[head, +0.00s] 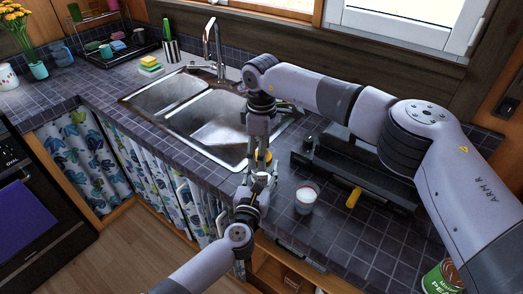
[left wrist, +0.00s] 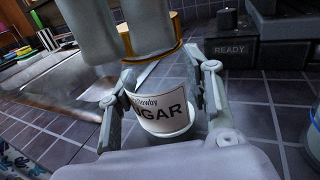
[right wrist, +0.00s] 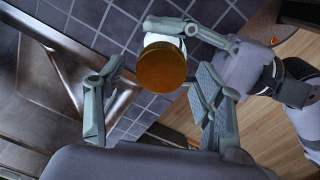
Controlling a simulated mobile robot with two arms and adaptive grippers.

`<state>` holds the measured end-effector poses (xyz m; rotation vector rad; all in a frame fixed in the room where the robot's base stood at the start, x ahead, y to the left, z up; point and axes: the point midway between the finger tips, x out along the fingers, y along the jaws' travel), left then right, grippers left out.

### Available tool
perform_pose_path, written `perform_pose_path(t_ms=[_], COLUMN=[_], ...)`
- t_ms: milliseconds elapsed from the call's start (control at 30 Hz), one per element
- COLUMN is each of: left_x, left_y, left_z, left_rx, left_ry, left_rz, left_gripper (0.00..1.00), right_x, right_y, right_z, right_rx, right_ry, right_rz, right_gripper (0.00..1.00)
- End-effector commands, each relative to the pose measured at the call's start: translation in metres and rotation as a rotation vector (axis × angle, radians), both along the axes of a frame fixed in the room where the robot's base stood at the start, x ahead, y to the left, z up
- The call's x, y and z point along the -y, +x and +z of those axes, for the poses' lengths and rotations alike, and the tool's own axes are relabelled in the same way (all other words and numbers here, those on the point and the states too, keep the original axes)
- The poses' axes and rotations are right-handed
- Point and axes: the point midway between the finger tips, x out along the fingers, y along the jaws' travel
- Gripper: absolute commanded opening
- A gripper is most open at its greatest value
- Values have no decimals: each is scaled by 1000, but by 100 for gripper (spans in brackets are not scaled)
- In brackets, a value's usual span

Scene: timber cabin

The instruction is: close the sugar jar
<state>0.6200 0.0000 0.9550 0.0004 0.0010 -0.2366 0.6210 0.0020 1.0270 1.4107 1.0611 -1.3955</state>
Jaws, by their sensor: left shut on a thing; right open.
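In the head view the lid (head: 263,155) shows between the two grippers. My right gripper (right wrist: 158,85) is open above the lid, its fingers on either side and apart from it. In the head view my right gripper (head: 261,130) points down, above my left gripper (head: 262,178).
A metal double sink (head: 225,125) with a tap lies behind and left. A black appliance (head: 350,170) with a yellow handle stands to the right. A green can (head: 440,278) is at the lower right.

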Motion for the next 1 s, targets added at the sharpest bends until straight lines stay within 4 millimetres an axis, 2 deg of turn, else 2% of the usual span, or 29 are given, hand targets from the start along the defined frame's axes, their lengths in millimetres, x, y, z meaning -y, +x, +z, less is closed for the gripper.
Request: perform_pose_path(t_ms=[267, 600, 833, 1000], left_x=[0, 0, 0, 0], left_y=[0, 0, 0, 0], left_z=[0, 0, 0, 0], left_rx=[-1, -1, 0, 0], left_ry=[0, 0, 0, 0], left_rz=[0, 1, 1, 1], left_gripper=[0, 0, 0, 0], right_x=[0, 0, 0, 0], right_y=[0, 0, 0, 0], right_z=[4, 43, 45, 45], right_rx=[0, 0, -1, -1], right_ry=[0, 0, -1, -1], right_rz=[0, 1, 1, 31], right_gripper=[62, 62, 62, 59])
